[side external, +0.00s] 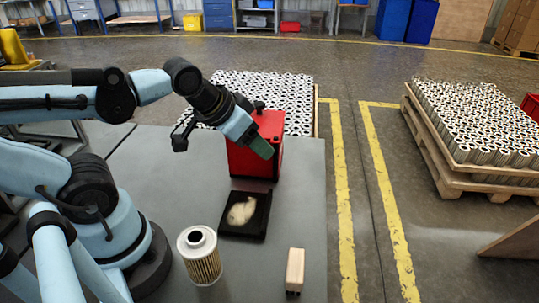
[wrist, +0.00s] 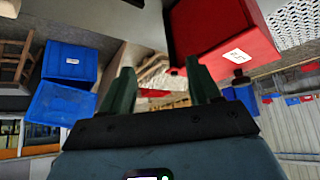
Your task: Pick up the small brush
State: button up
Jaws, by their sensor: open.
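The small brush (side external: 295,266) appears as a pale wooden block with a dark lower edge, standing near the front right of the grey table in the side view. My gripper (side external: 263,148) is well above and behind it, in front of the red box, with its green fingers tilted down to the right. In the wrist view my gripper (wrist: 160,82) has its two green fingers apart with nothing held between them. I cannot make out the brush in the wrist view.
A red box (side external: 240,160) stands close behind my gripper. A black tray (side external: 232,234) with pale material and a filter cartridge (side external: 206,268) are left of the brush. The table (side external: 300,205) ends just right of the brush. Pallets of cartridges (side external: 470,115) stand beyond.

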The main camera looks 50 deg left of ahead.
jog(key=shift+d, duration=0.1)
jog(key=n+g, duration=0.7)
jog(key=n, duration=0.2)
send_over(296, 265)
notch_tip(296, 265, down, 6)
jog(key=shift+w+d+f, duration=0.1)
jog(key=shift+w, duration=0.05)
jog(key=shift+f, duration=3.15)
jog(key=c, duration=1)
jog(key=shift+c, duration=0.2)
